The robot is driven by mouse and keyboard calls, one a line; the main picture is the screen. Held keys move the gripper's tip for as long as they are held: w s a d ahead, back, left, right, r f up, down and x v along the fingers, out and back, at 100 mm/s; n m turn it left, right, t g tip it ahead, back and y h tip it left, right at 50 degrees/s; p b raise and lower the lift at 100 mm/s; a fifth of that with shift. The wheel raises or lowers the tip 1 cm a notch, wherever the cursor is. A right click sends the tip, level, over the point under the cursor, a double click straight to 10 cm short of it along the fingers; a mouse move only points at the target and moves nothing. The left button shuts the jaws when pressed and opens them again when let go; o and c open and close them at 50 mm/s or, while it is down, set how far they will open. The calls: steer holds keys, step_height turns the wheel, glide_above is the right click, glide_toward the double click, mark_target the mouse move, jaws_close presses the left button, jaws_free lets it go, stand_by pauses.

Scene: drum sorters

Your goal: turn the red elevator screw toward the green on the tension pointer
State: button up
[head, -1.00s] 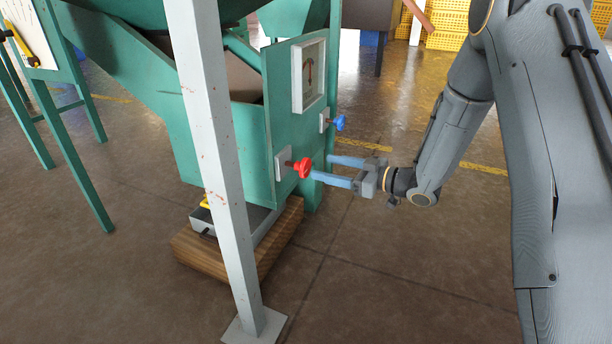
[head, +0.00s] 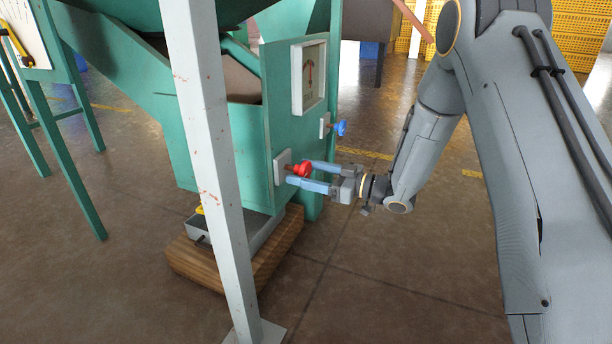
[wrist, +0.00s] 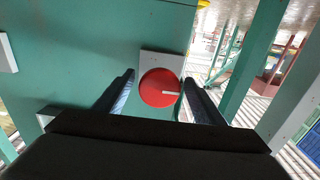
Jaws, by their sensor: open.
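The red elevator screw (head: 301,169) sticks out from a pale plate on the side of the green machine. In the wrist view the screw (wrist: 160,88) is a round red knob with a pale mark pointing right, lying between the fingers. My gripper (head: 301,173) is open, with one finger on each side of the screw; I cannot tell whether either finger touches it. In the wrist view my gripper (wrist: 158,92) shows both fingers spread apart. The tension pointer (head: 310,74) is on a white-framed dial higher on the machine; its needle looks near upright, and its colours are too small to read.
A blue knob (head: 340,128) sits on its own plate to the right of the red screw. A white post (head: 207,150) stands in front of the machine. A wooden block (head: 200,265) with a grey tray (head: 262,232) lies below. The floor at front right is clear.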

steer(key=c, duration=1)
steer(key=shift+n+p, duration=0.3)
steer(key=shift+p, duration=0.05)
steer(key=n+p, duration=0.3)
steer(key=shift+r, duration=0.1)
steer(key=n+p, duration=0.4)
steer(key=n, duration=0.1)
steer(key=shift+d+n, duration=0.1)
steer(key=shift+n, duration=0.3)
steer(key=n+p, duration=0.3)
steer(key=n, duration=0.2)
steer(key=shift+n, duration=0.3)
steer(key=shift+w+n+p, duration=0.1)
steer(key=shift+n+p, duration=1)
steer(key=shift+n, duration=1.1)
